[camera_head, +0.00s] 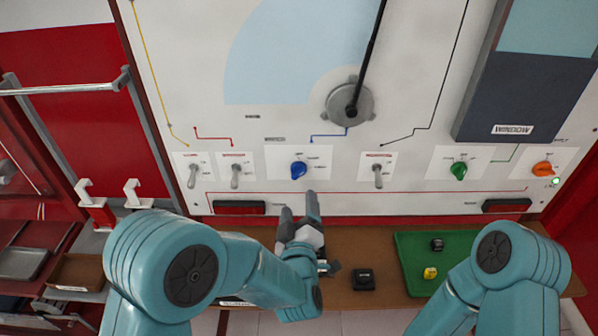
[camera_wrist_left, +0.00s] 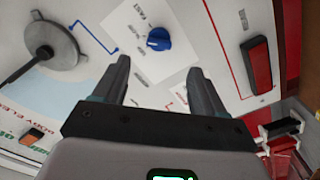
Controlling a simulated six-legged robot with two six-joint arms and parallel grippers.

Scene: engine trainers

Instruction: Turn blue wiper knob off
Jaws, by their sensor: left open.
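The blue wiper knob (camera_head: 298,170) sits on a white label plate on the upright panel in the head view. My left gripper (camera_head: 299,210) is just below the knob in the head view. In the left wrist view its two fingers (camera_wrist_left: 158,82) are apart with nothing between them, and they do not touch the knob. My right arm shows at lower right, but its gripper is out of view.
Toggle switches (camera_head: 235,175) (camera_head: 378,175) flank the knob. A green knob (camera_head: 458,170) and an orange knob (camera_head: 542,168) are farther right. The wiper motor and arm (camera_head: 350,102) are above. A brown shelf (camera_head: 345,240) below carries a black block (camera_head: 363,279) and a green tray (camera_head: 408,262).

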